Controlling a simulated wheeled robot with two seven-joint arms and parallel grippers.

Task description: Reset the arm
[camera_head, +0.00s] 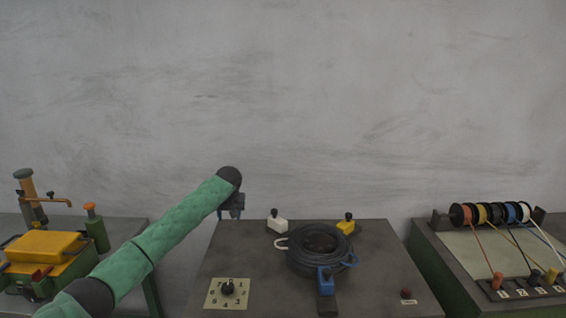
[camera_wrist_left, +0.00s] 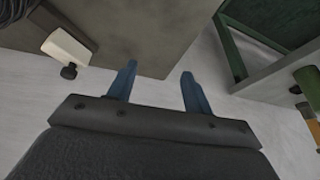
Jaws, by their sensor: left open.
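My left arm (camera_head: 160,238) comes in from the lower left of the head view, wrapped in green, and reaches up over the left back of the middle table. Its gripper (camera_head: 231,212) hangs at the end, in the air near the table's back left corner. In the left wrist view the two blue fingers (camera_wrist_left: 160,88) stand well apart with nothing between them. My left gripper is open and empty. My right arm and gripper are in neither view.
A yellow-topped machine (camera_head: 44,245) stands left. Coloured spools (camera_head: 490,213) stand on the right table.

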